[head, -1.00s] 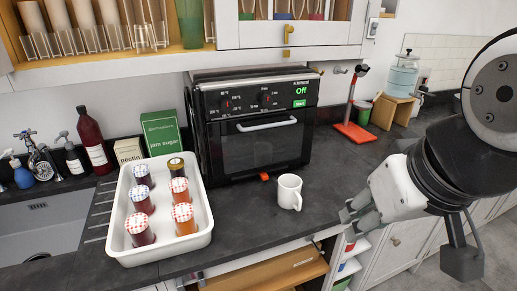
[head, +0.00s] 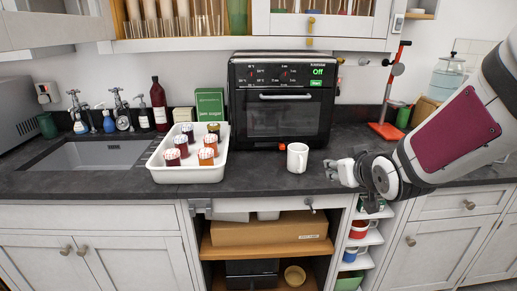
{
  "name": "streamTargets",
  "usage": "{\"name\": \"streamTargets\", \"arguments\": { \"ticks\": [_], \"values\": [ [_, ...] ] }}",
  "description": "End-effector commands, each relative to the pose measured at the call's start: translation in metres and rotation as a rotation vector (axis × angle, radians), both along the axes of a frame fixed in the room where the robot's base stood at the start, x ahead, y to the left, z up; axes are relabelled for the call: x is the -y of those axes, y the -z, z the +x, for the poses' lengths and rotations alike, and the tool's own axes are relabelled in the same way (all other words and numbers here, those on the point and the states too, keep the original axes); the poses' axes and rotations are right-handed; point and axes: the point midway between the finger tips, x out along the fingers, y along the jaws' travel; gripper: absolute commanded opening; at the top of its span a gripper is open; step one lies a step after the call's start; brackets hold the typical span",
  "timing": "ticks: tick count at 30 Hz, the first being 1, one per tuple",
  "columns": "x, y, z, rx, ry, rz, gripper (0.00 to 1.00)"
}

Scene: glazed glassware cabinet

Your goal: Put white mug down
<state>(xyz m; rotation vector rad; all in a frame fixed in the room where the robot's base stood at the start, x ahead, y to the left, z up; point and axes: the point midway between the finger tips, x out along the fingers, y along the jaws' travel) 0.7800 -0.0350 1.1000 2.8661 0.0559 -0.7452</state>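The white mug (head: 297,158) stands upright on the dark worktop (head: 262,176), in front of the oven's right side. My gripper (head: 331,171) is just to the right of the mug, close to the worktop's front edge. Its fingers point left towards the mug, with a gap between fingers and mug. The fingers look spread and hold nothing.
A black oven (head: 282,103) stands behind the mug. A white tray (head: 187,174) with several jars is to the left, beside the sink (head: 92,155). A red stand (head: 386,130) is at the back right. Glazed cabinets (head: 320,25) hang above.

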Motion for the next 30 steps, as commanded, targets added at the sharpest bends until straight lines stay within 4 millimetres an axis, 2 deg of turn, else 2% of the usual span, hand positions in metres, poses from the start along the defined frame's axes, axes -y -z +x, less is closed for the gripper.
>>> {"name": "streamTargets", "arguments": {
  "ticks": [1,6,12,15,20,23,30],
  "values": [
    [0.001,0.028,0.022,0.034,-0.019,0.013,0.32],
    [-0.005,0.076,0.069,0.210,-0.093,0.077,0.32],
    [-0.009,0.113,0.092,0.386,-0.140,0.173,0.32],
    [-0.009,0.122,0.095,0.441,-0.148,0.206,0.32],
    [-0.009,0.124,0.100,0.485,-0.155,0.230,0.32],
    [-0.012,0.124,0.112,0.490,-0.156,0.232,0.32],
    [-0.022,0.123,0.157,0.490,-0.156,0.232,0.32]
  ]
}}
